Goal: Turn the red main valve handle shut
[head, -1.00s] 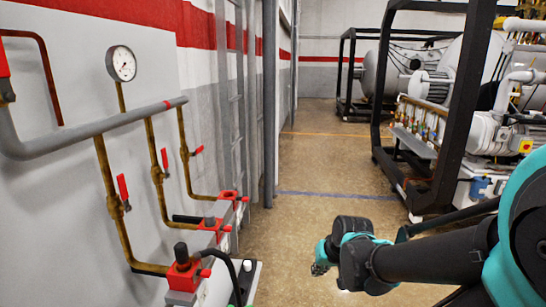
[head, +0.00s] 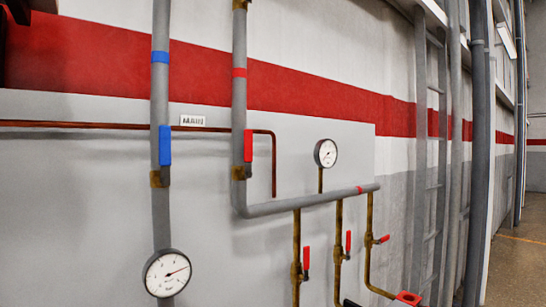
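A red valve handle (head: 248,146) sits on the grey vertical pipe (head: 239,100) that has a red band. It points up, in line with the pipe, just above a brass valve body (head: 239,173). A label (head: 192,121) reading roughly "MAIN" is on the wall to its left. Smaller red handles (head: 307,258), (head: 348,242) and (head: 381,239) are on the brass branch pipes at lower right. My gripper is not in the head view now.
A blue handle (head: 164,145) stands on the blue-banded pipe (head: 160,210) to the left. A large gauge (head: 167,273) is below it and a small gauge (head: 325,153) is to the right. A thin copper pipe (head: 90,123) runs along the wall. Floor (head: 520,262) shows at far right.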

